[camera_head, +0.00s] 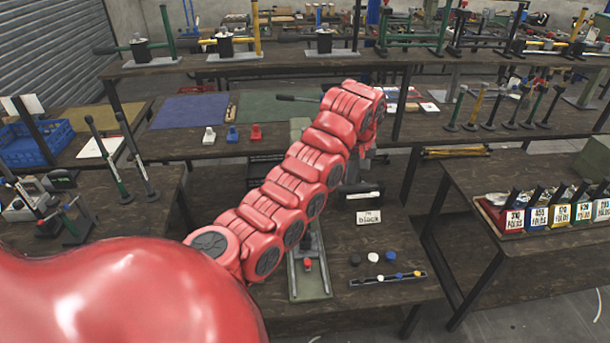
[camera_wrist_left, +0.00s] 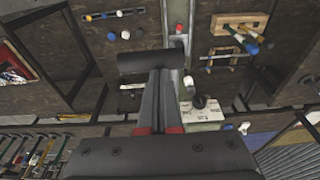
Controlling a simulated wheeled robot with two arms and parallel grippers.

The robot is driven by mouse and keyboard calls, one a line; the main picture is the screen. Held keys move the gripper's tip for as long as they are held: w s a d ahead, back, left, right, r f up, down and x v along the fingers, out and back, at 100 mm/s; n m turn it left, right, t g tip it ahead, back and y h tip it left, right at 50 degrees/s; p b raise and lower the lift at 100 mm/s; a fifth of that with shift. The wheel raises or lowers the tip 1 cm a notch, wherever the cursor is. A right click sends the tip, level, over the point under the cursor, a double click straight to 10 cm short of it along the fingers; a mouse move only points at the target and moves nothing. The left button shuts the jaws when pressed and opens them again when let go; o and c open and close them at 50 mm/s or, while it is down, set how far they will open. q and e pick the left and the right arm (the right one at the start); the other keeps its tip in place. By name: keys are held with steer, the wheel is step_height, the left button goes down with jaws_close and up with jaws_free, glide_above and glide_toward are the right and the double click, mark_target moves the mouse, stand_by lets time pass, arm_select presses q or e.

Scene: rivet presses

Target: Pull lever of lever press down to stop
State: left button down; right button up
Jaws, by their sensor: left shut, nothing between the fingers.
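The lever press stands on the middle table, its green base plate (camera_head: 313,288) showing below my red arm; most of its frame is hidden behind the arm. A dark lever handle (camera_head: 297,98) sticks out to the left of my upper arm links, roughly level. In the left wrist view a thick dark cylindrical bar (camera_wrist_left: 132,63) lies across the tips of my left gripper (camera_wrist_left: 160,76). It looks like the lever's grip; I cannot tell whether they touch. The left gripper is shut and empty; in the head view the arm mostly hides it. My right gripper is not in view.
Several small caps (camera_head: 373,257) and a strip with coloured pieces (camera_head: 388,279) lie in front. Coloured bins (camera_head: 558,213) stand on the right table. An aisle separates the tables.

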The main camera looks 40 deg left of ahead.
mark_target(350, 187)
arm_select(q)
steer(key=shift+s+d+f+b, duration=0.1)
steer(key=shift+f+b, duration=0.35)
steer(key=shift+f, duration=0.35)
steer(key=shift+s+d+f+b, duration=0.15)
steer(key=shift+f+b, duration=1.25)
steer(key=shift+f, duration=0.2)
steer(key=shift+f+b, duration=1.35)
steer(key=shift+f, duration=0.25)
